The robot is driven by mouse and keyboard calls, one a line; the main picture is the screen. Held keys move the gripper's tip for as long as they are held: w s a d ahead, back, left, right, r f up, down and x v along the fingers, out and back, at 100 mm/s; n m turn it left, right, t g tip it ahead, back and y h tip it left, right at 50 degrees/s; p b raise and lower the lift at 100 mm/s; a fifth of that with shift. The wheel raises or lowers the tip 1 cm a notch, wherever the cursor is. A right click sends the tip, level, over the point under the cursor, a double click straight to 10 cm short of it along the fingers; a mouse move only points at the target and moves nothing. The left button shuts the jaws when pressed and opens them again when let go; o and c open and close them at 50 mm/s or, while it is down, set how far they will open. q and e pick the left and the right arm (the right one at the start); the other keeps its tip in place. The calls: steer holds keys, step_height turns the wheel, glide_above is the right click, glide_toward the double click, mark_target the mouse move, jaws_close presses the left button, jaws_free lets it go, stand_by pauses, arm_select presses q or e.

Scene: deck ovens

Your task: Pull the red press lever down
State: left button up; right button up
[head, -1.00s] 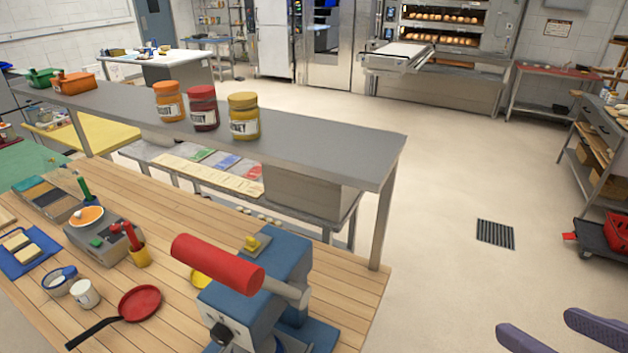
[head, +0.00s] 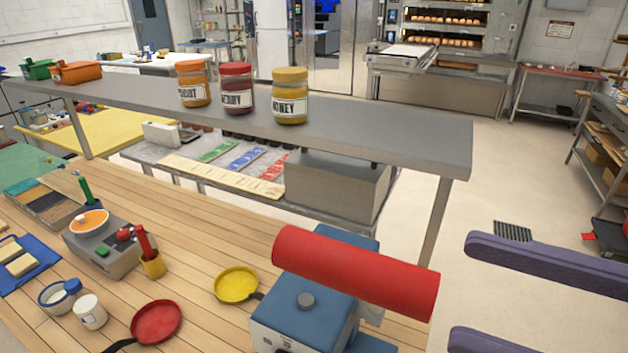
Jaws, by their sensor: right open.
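The red press lever (head: 355,272) is a thick red cylinder, lying across the top of the blue press (head: 300,312) at the bottom of the head view. Its right end tilts lower in the picture. The press stands on the wooden worktop, and its lower part is cut off by the frame. My right gripper (head: 463,292) comes in from the right, with two purple fingers spread apart and nothing between them. Its fingertips are just right of the lever's right end, with a visible gap. My left gripper is out of view.
A yellow pan (head: 236,285), a red pan (head: 156,322) and a small white jar (head: 90,311) stand left of the press. A grey shelf (head: 400,138) with three jars runs behind it. Open floor (head: 490,190) lies to the right.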

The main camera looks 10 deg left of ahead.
mark_target(371, 254)
steer(key=shift+w+a, duration=0.1)
steer(key=shift+a, duration=0.25)
steer(key=p+x, duration=0.4)
steer(key=x, duration=0.3)
steer(key=shift+a+r, duration=0.1)
steer(key=shift+a, duration=0.15)
steer(key=shift+x, duration=0.85)
steer(key=shift+c, duration=0.4)
steer(key=c, duration=0.4)
jaws_close()
